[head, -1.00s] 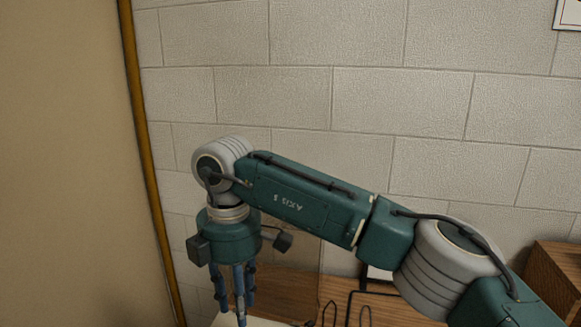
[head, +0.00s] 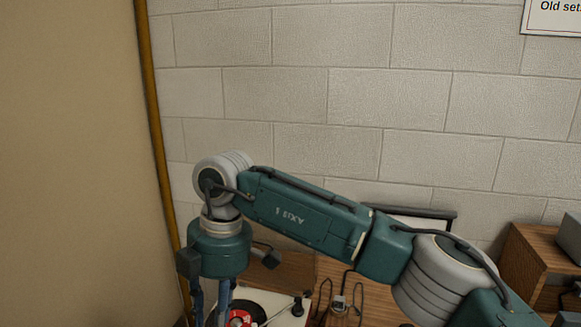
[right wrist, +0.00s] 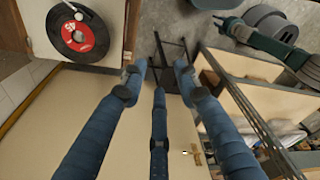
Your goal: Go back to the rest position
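My right arm comes in from the right in the head view. Its right gripper (head: 211,308) hangs down at the lower left, with the fingertips cut off by the bottom edge. In the right wrist view its blue fingers (right wrist: 160,78) are spread apart with nothing held between them. A white record player (head: 283,306) with a black, red-labelled record stands on a wooden surface just right of the gripper. The record (right wrist: 78,33) also shows at the upper left of the right wrist view, apart from the fingers. My left gripper is in neither current view.
A beige panel (head: 65,160) with a yellow-brown edge stands close left of the right gripper. A pale block wall (head: 330,95) is behind. Cables with a plug (head: 339,303), a black-framed item (head: 440,213) and a wooden box (head: 533,262) are by the arm.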

